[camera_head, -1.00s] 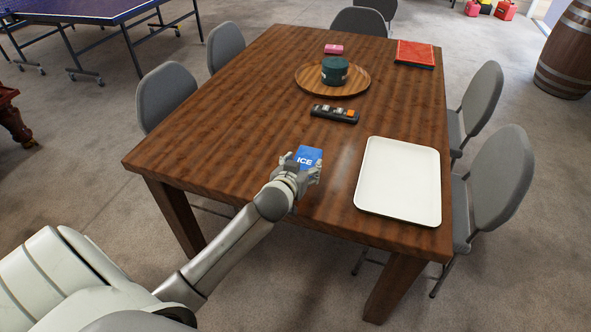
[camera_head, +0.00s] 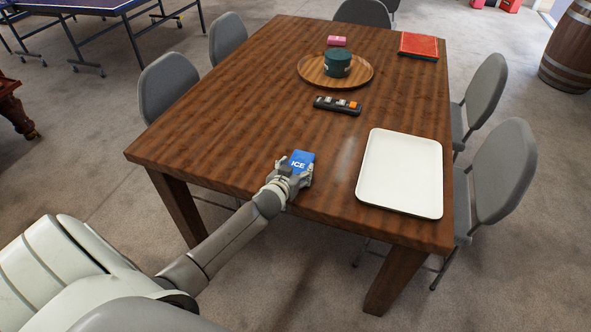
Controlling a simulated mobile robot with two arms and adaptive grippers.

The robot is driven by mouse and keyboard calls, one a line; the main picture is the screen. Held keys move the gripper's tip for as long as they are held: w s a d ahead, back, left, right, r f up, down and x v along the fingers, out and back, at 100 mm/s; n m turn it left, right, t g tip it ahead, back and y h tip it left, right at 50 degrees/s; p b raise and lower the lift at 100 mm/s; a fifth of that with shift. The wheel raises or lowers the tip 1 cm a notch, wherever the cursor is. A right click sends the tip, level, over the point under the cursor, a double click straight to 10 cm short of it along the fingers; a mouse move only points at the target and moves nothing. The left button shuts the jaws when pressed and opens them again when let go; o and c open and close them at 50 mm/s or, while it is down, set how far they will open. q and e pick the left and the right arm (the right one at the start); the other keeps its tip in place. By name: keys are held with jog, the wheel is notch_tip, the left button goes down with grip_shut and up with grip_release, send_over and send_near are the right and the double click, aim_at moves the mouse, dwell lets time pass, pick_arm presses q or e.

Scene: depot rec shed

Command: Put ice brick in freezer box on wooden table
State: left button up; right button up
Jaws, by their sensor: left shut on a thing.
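The ice brick (camera_head: 300,161) is blue with white "ICE" lettering. It is at the near edge of the wooden table (camera_head: 230,120). My left gripper (camera_head: 296,171) reaches in from the lower left and is shut on the brick's near part. I cannot tell whether the brick still touches the table top. I cannot make out a freezer box in this view. My right gripper is not in view.
A white tray (camera_head: 400,172) lies right of the gripper. Farther back are a black holder (camera_head: 338,106), a round wooden tray (camera_head: 309,70) with a dark green tub (camera_head: 337,63), a pink item (camera_head: 336,41) and a red item (camera_head: 419,45). Grey chairs stand around the table. The table's left part is clear.

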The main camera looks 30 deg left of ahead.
pick_arm(q)
jog(key=shift+f, duration=0.1)
jog(key=o, duration=1.2)
jog(key=shift+o, duration=0.2)
